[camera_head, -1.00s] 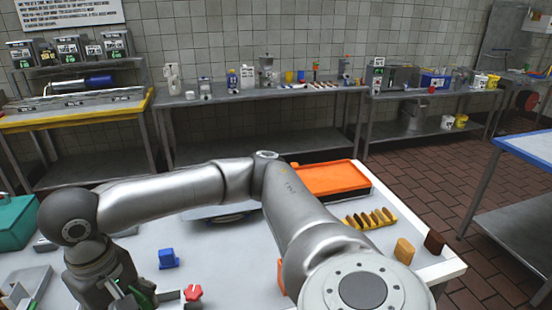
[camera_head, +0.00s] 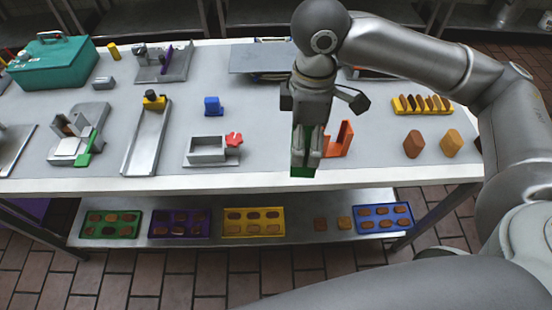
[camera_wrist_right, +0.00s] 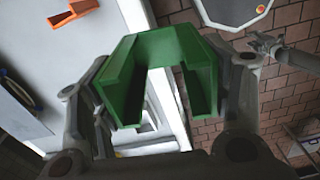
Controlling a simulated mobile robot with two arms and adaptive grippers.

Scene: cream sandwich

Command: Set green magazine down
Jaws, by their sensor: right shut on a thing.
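My right gripper (camera_head: 306,158) is over the front part of the table, right of the red piece. It is shut on the green magazine (camera_head: 302,172), and only a little green shows there at the fingers. In the right wrist view the green magazine (camera_wrist_right: 160,48) is a channel-shaped piece between the two fingers, with the table's front edge and floor behind it. Whether it touches the table is unclear. A small dark jointed shape at the right of the wrist view may be my left gripper (camera_wrist_right: 265,45); its fingers cannot be made out.
An orange bracket (camera_head: 341,140) stands close right of the gripper. A grey box fixture (camera_head: 207,150) with a red piece (camera_head: 234,140) and a blue block (camera_head: 213,106) are to its left. Brown and tan blocks (camera_head: 450,143) sit farther right. Filled trays (camera_head: 253,222) lie on the lower shelf.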

